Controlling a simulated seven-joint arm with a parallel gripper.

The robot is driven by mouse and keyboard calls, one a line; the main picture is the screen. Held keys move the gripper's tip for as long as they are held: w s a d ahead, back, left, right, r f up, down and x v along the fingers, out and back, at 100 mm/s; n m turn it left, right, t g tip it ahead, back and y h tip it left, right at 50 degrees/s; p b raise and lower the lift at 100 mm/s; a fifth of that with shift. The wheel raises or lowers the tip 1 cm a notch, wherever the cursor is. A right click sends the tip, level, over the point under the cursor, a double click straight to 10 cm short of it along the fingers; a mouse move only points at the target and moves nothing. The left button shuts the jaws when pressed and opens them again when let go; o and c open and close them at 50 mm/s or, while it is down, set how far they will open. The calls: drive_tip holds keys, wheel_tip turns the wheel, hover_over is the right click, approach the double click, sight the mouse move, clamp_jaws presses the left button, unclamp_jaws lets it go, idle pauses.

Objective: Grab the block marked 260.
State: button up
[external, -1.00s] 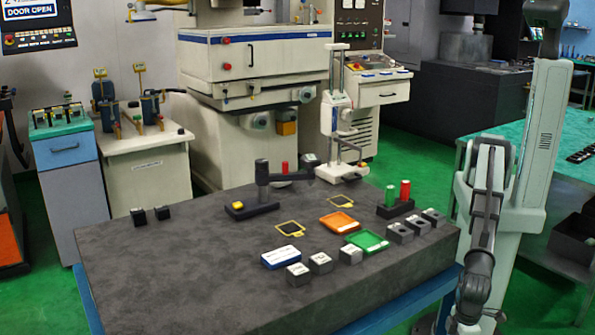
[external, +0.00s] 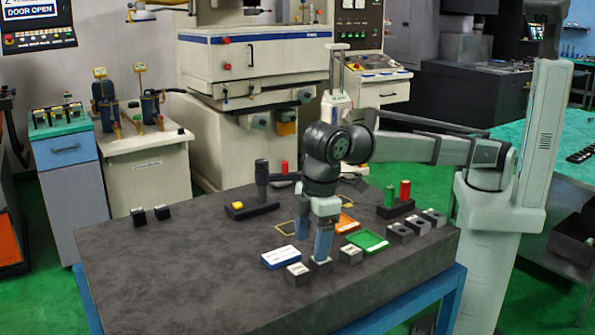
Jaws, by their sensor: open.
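A front row of three grey blocks with pale marked tops stands on the dark stone table (external: 180,270): a left block (external: 298,275), a middle block (external: 320,269) and a right block (external: 350,256). The markings are too small to read, so I cannot tell which block is marked 260. My gripper (external: 312,249) points down with its fingers apart. Its near finger overlaps the top of the middle block in the picture; its far finger is behind and to the left. I cannot tell whether they touch it. Nothing shows held between them.
Grey blocks (external: 400,233) and a holder with green and red cylinders (external: 396,208) stand at right. The table's left front is clear.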

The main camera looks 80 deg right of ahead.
drive_tip(key=w+d+r+n+g, duration=0.1)
drive_tip(key=w+d+r, duration=0.1)
drive_tip(key=w+r, duration=0.2)
hover_over(298, 268)
drive_tip(key=f, duration=0.8)
drive_tip(key=shift+w+a+f, duration=0.1)
drive_tip(key=shift+w+a, duration=0.05)
drive_tip(key=shift+a, duration=0.05)
drive_tip(key=shift+d+f, duration=0.15)
drive_tip(key=shift+f, duration=2.45)
clamp_jaws()
